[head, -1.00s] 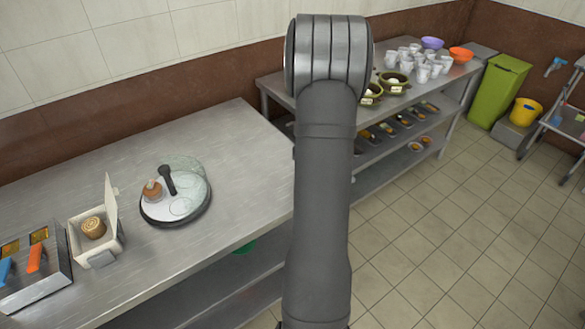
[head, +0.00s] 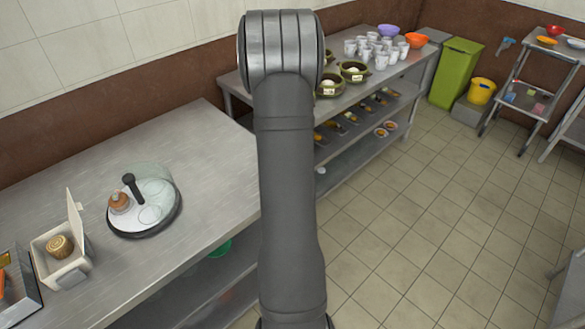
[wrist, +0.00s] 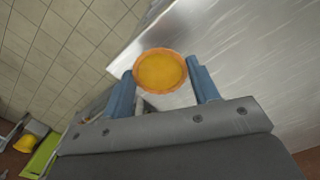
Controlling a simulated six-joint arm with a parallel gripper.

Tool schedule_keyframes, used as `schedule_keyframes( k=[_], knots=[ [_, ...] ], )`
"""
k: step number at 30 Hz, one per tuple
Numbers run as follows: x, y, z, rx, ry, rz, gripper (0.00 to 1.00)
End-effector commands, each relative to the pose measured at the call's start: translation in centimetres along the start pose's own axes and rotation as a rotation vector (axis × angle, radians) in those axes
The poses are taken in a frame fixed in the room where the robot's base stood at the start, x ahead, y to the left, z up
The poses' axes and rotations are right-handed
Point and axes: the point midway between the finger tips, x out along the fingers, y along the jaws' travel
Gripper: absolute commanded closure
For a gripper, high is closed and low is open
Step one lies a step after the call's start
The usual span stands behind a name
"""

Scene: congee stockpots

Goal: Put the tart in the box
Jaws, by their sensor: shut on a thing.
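The tart (wrist: 160,70), round with a yellow-orange filling and a brown crust, is held between the two blue fingers of my gripper (wrist: 164,88) in the wrist view. My gripper is shut on it, above or near the metal counter. The head view shows my arm but not the gripper or the tart. The box (head: 73,273) is white, with its lid raised, on the counter at the left of the head view. A round brown swirled pastry (head: 60,246) sits inside it.
A round tray (head: 148,232) with a clear cover, a black handle and a small brown item stands right of the box. An orange-handled metal unit (head: 27,298) is left of it. The counter (head: 185,135) is bare behind. A shelf with cups and bowls stands farther back.

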Motion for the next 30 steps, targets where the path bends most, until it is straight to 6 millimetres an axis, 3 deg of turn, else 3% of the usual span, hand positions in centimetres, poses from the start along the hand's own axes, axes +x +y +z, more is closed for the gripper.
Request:
schedule_keyframes(
  k=[8,17,23,30],
  knots=[
    [-2.2,-8.5,-2.2,-0.500,0.002,0.001,0.67],
    [-5.4,-20.5,-2.8,-1.194,0.003,0.002,0.67],
    [-7.6,-28.4,-1.6,-1.656,0.003,0.002,0.67],
    [-10.3,-37.6,1.5,-2.212,0.002,0.002,0.67]
  ],
)
